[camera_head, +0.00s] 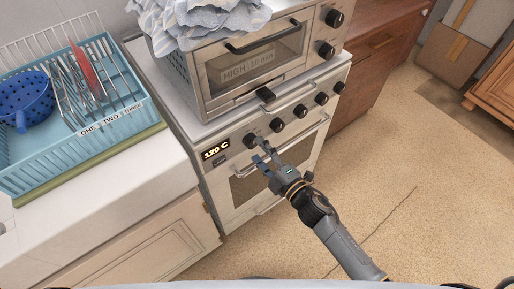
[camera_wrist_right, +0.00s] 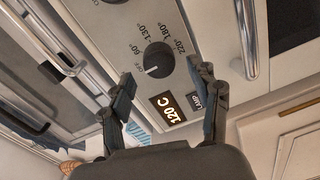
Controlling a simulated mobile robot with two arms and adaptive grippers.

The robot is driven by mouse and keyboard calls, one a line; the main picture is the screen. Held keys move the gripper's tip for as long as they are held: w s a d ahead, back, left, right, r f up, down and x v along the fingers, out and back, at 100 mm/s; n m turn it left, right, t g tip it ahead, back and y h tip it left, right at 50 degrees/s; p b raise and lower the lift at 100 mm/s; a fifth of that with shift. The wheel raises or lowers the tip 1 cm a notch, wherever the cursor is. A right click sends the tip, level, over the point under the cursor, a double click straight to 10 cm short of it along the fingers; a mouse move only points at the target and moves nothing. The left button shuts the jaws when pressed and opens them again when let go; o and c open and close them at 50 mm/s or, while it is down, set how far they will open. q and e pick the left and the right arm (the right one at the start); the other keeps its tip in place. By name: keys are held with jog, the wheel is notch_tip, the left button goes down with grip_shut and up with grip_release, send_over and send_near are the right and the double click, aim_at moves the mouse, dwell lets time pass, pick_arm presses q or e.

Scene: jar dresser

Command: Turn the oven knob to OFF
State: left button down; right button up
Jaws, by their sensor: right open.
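The oven (camera_head: 235,185) stands below the counter-top toaster oven, with a row of black knobs on its front panel. The leftmost oven knob (camera_head: 249,140) is beside a lit display (camera_head: 215,149) reading 120 C. In the right wrist view this round black knob (camera_wrist_right: 158,60) has a dial with temperature marks around it, and the display (camera_wrist_right: 175,106) is below it. My right gripper (camera_head: 260,152) is open just in front of the knob. In the wrist view its fingers (camera_wrist_right: 160,70) are on either side of the knob, with no contact visible. My left gripper is not in view.
A toaster oven (camera_head: 255,68) with a cloth (camera_head: 195,22) on it sits on the stove top. A blue dish rack (camera_head: 75,135) stands on the left counter. The oven handle (camera_head: 312,134) juts out below the knobs. Open floor (camera_head: 400,170) lies to the right.

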jog(key=v, duration=1)
jog(key=shift+f, duration=0.1)
jog(key=s+d+f+m+g+h, duration=0.25)
jog(key=d+f+m, duration=0.25)
jog(key=f, duration=0.7)
jog(key=s+d+f+m+g+h, duration=0.15)
jog(key=d+f+m+h, duration=0.3)
jog(key=f, duration=0.75)
jog(key=s+d+f+m+g+h, duration=0.1)
jog(key=s+d+f+m+g, duration=0.15)
jog(key=s+f, duration=0.45)
jog(key=s+d+f+m+g+h, duration=0.1)
jog(key=s+d+f+m+g, duration=0.2)
jog(key=s+f, duration=0.35)
jog(key=s+f+m+g, duration=0.1)
jog(key=s+f+m, duration=0.1)
jog(key=s, duration=0.6)
jog(key=s+d+f+m+g+h, duration=0.1)
jog(key=s+f+m+g, duration=0.1)
jog(key=s, duration=0.7)
notch_tip(320, 180, down, 2)
jog(key=shift+f+m, duration=0.25)
jog(key=shift+m, duration=0.55)
jog(key=shift+g, duration=0.25)
